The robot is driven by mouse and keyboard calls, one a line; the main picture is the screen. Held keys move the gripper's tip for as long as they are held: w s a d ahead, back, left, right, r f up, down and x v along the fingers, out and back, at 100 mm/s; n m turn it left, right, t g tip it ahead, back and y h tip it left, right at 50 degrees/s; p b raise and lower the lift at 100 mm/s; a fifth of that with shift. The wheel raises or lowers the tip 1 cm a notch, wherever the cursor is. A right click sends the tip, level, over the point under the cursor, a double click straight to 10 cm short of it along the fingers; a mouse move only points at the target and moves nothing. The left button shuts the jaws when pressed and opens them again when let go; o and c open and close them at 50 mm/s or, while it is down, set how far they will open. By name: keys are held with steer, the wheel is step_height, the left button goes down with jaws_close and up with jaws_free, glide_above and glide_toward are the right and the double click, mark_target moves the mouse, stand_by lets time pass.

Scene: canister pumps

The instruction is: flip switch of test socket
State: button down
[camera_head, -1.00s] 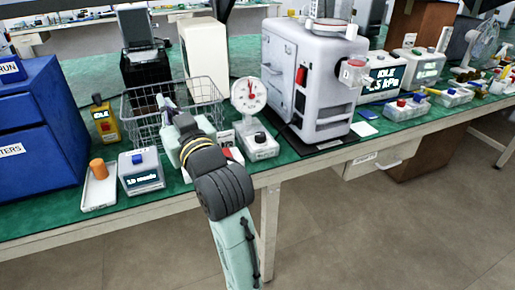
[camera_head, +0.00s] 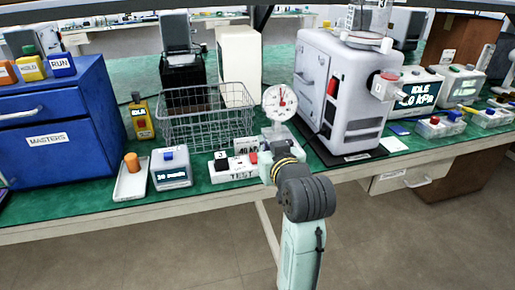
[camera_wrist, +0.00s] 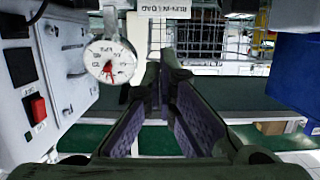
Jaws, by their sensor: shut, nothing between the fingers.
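The test socket (camera_head: 232,173) is a low white block on the green bench top, marked TEST on its front. I cannot tell the switch's position. My gripper (camera_head: 276,142) is just right of the socket, in front of the dial gauge, with its fingers mostly hidden by my wrist in the head view. In the wrist view my gripper (camera_wrist: 165,78) is shut and empty, and I cannot make out the socket there.
The dial gauge (camera_head: 280,102) stands close behind my gripper. The grey machine (camera_head: 340,95) is to its right. A wire basket (camera_head: 205,122) stands behind the socket. A timer box (camera_head: 171,170) and a white tray (camera_head: 130,182) are to its left. A blue cabinet (camera_head: 60,125) stands further left.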

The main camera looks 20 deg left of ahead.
steer(key=p+x, duration=0.1)
steer(key=x, duration=0.6)
steer(key=shift+w+a, duration=0.2)
steer(key=shift+w, duration=0.05)
step_height(320, 180, down, 3)
steer(key=shift+r+p, duration=0.2)
steer(key=shift+p, duration=0.1)
steer(key=shift+f, duration=0.8)
steer(key=shift+w+f, duration=0.15)
steer(key=shift+f, duration=0.25)
steer(key=shift+w+a, duration=0.1)
steer(key=r+p, duration=0.2)
steer(key=r, duration=0.1)
steer(key=r+p, duration=0.1)
steer(key=p, duration=0.1)
steer(key=shift+w+a+r, duration=0.2)
steer(key=shift+w, duration=0.1)
steer(key=r+b+v, duration=0.1)
steer(key=b+v, duration=0.1)
steer(key=v, duration=0.8)
